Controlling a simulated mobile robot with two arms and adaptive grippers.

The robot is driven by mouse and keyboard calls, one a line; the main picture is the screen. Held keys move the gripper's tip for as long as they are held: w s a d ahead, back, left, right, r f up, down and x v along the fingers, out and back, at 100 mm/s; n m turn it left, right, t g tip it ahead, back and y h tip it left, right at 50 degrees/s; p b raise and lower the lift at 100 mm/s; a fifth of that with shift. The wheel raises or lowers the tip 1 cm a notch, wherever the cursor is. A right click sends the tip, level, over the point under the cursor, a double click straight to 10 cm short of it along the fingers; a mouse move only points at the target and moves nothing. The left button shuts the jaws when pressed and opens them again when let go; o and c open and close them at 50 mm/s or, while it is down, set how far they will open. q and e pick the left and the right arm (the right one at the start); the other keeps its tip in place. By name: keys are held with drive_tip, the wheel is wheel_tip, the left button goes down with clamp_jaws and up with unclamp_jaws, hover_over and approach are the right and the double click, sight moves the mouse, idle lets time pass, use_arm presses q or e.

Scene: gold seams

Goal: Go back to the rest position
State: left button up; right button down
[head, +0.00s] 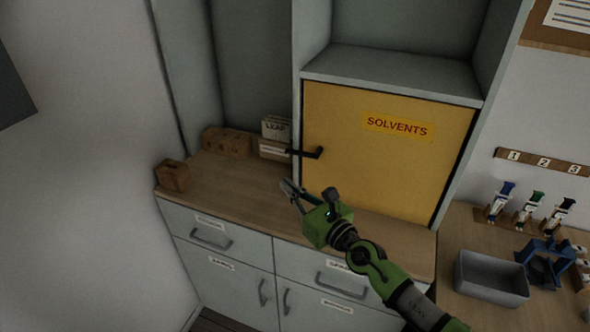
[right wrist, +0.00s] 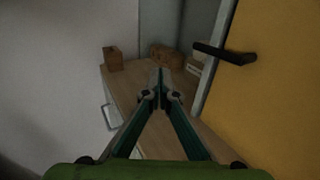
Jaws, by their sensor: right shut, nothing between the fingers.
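My right gripper (head: 290,188) is green with dark fingers. It hangs above the wooden counter, in front of the yellow solvents cabinet door (head: 385,150) and a little below and left of its black handle (head: 318,152). The door looks shut. In the right wrist view my right gripper (right wrist: 160,75) has its fingertips together with nothing between them. The black handle (right wrist: 225,53) is apart from the fingers, to their upper right. My left gripper does not show in either view.
On the wooden counter (head: 240,185) stand a small wooden box (head: 172,176), a wooden block with holes (head: 227,142) and a card holder (head: 274,148). Drawers (head: 210,235) lie below. At right are a grey bin (head: 492,278), a blue holder (head: 545,255) and several bottles. A wall is close at left.

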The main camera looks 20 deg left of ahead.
drive_tip(key=d+r+m+t+h, duration=0.3)
drive_tip(key=d+m+t+h, duration=0.5)
drive_tip(key=d+m, duration=1)
drive_tip(key=s+d+f+m+g+h, duration=0.35)
drive_tip(key=s+d+f+m, duration=0.2)
drive_tip(key=d+m, duration=0.3)
drive_tip(key=s+d+f+m+g+h, duration=0.2)
drive_tip(key=s+d+f+m+h, duration=0.25)
drive_tip(key=d+f+m, duration=0.45)
drive_tip(key=s+d+f+m+g, duration=0.2)
drive_tip(key=s+m+g, duration=0.1)
drive_tip(key=s, duration=0.5)
drive_tip(key=s+d+f+m+g+y, duration=0.1)
drive_tip(key=s+d+f+m+g, duration=0.15)
drive_tip(key=s, duration=0.65)
drive_tip(key=s+d+f+m+g, duration=0.15)
drive_tip(key=s+m+g, duration=0.25)
drive_tip(key=s, duration=0.4)
wheel_tip(320, 180, down, 28)
drive_tip(key=s, duration=0.1)
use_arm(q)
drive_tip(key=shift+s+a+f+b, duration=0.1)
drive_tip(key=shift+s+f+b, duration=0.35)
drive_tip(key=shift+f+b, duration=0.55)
use_arm(e)
drive_tip(key=s+d+f+g, duration=0.2)
drive_tip(key=s+f, duration=1.5)
drive_tip(key=shift+s+d+f, duration=0.15)
drive_tip(key=shift+d+f, duration=0.2)
